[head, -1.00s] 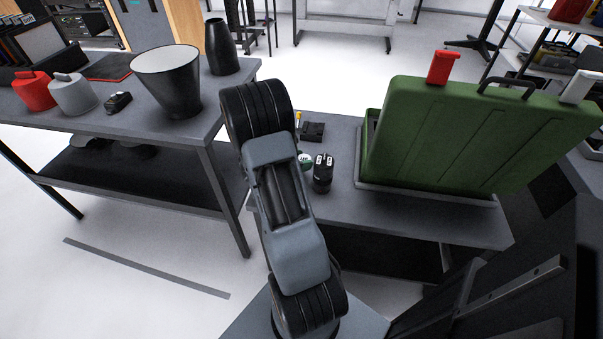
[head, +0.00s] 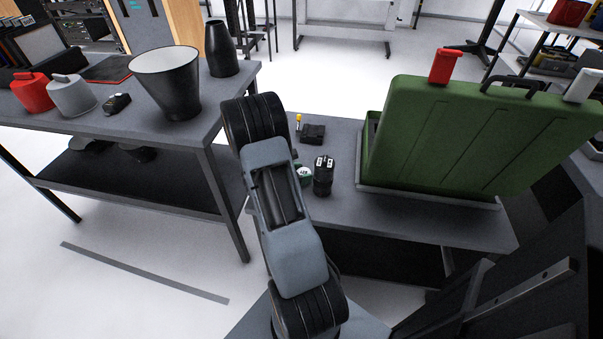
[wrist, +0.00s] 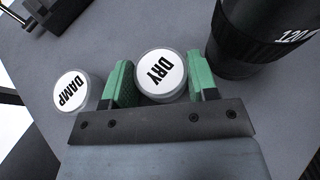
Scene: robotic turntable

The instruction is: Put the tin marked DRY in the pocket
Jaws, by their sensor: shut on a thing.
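The tin marked DRY (wrist: 160,72) has a round white lid and sits between the green jaws of my gripper (wrist: 161,80) in the wrist view. My gripper is shut on it. The wrist view does not clearly show whether the tin touches the surface. A second white-lidded tin, marked DAMP (wrist: 73,90), stands just outside the left jaw. In the head view my arm hides most of the gripper; a small white lid (head: 304,173) with green beside it shows past the arm, its word unreadable. I cannot make out a pocket in either view.
A black cylinder marked 120 (wrist: 245,45) stands close to the right jaw. A dark block (head: 312,133) lies farther back on the low table (head: 400,212). A large green case (head: 465,140) fills the table's right side. A higher bench (head: 215,95) stands left.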

